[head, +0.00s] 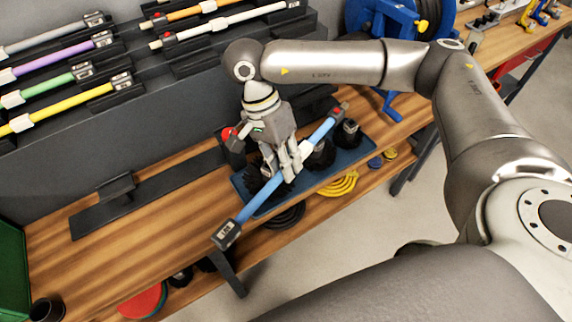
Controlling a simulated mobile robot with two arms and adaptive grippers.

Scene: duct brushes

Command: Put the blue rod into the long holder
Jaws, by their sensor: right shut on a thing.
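The blue rod (258,204) has a black labelled block at its near end, a white collar near its middle and a red tip at its far end. My right gripper (291,172) points down and is shut on the rod near the white collar. The rod is held slantwise over the front of the table and the blue tray. A long black holder (155,198) lies on the wooden table to the left, with an upright block near its left end; it appears empty. Its right end is partly hidden by the gripper. My left gripper is not in view.
A blue tray (372,151) with black brushes stands under the rod. Racks with coloured rods, such as the yellow rod (75,108), are on the dark panel behind. A green box (12,262) and a black cup (47,309) are at lower left. The table's front left is clear.

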